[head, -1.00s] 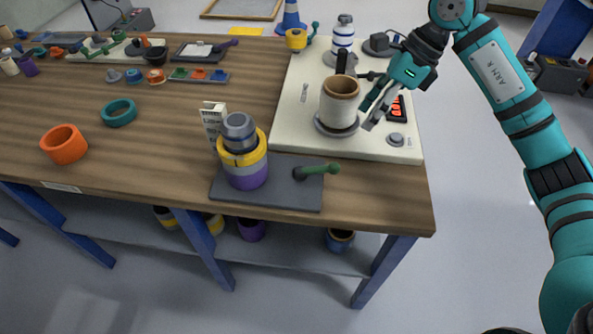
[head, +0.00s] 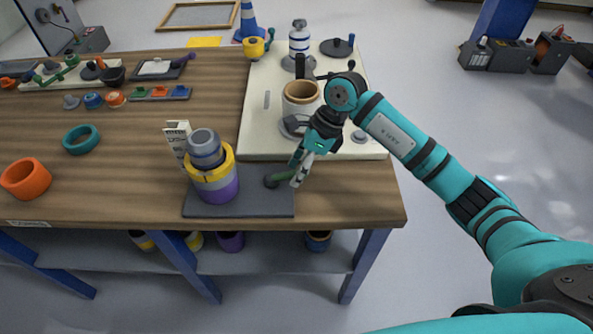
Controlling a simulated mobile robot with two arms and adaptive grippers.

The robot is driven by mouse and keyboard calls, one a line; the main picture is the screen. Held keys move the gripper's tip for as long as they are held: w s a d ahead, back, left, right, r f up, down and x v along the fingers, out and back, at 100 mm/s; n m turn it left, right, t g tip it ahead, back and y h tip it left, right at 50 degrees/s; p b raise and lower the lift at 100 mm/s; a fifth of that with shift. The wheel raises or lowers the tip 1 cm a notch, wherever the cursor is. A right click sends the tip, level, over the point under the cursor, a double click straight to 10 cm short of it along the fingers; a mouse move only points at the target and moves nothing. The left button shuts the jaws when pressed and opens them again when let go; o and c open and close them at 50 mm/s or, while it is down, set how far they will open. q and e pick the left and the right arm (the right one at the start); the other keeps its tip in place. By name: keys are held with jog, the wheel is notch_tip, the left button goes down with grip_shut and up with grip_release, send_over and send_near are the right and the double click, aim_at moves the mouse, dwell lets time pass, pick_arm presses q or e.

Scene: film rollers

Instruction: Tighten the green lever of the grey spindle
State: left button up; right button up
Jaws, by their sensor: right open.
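The grey spindle stands near the table's front edge on a dark grey base plate (head: 240,205). It carries a stack with a grey top (head: 205,148), a yellow ring (head: 222,166) and a purple lower part (head: 217,190). The green lever (head: 283,177) sits on a dark hub at the plate's right side and points right and slightly up. My right gripper (head: 297,172) is open, pointing down at the lever's outer end. Its fingers hide the lever's tip, and I cannot tell whether they touch it. My left gripper is not in view.
A cream board (head: 258,135) behind holds a white roller with a brown rim (head: 300,97) and a blue-striped bottle (head: 299,40). An orange ring (head: 26,179) and a teal ring (head: 81,139) lie left. Bare wood lies between.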

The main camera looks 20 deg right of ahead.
jog(key=shift+x, duration=0.8)
grip_shut()
